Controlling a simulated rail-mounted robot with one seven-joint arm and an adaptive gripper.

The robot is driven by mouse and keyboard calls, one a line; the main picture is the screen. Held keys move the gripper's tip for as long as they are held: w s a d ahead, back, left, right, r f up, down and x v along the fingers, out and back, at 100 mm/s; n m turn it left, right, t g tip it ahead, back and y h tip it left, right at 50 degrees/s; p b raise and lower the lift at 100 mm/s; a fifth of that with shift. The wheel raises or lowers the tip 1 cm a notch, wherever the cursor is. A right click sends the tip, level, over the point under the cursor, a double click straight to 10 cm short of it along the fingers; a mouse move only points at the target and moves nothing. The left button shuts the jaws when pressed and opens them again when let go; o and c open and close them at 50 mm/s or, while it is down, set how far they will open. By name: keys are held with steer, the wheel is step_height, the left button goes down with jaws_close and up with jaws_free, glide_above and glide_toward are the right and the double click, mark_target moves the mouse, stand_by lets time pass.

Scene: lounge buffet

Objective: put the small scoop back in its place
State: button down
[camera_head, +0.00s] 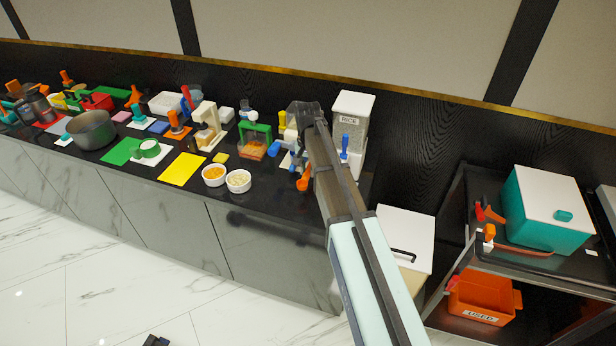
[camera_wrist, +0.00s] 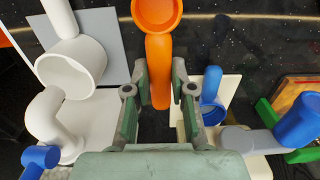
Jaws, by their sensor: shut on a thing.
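In the wrist view, my gripper (camera_wrist: 160,78) is shut on the handle of an orange scoop (camera_wrist: 156,14). The scoop's round bowl points to the top of the picture, beyond the fingertips. In the head view, an orange scoop (camera_head: 304,180) shows just left of my arm, over the counter's front part; my fingers there are hidden by the arm. Which spot is the scoop's place cannot be told from these frames.
White curved pipes (camera_wrist: 72,72) stand close at left in the wrist view; a blue-handled piece (camera_wrist: 211,88) stands close at right. A rice dispenser (camera_head: 350,112) is behind my arm. Two white bowls (camera_head: 238,180) sit left. A cart with a teal box (camera_head: 541,215) stands right.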

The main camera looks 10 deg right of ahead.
mark_target(308, 179)
steer(key=shift+f+p, duration=0.45)
steer(key=shift+f, duration=1.9)
steer(key=shift+f, duration=0.2)
steer(key=c, duration=1)
jaws_free()
steer(key=shift+r, duration=0.15)
step_height(308, 179, up, 12)
steer(key=b, duration=0.3)
steer(key=shift+r, duration=0.1)
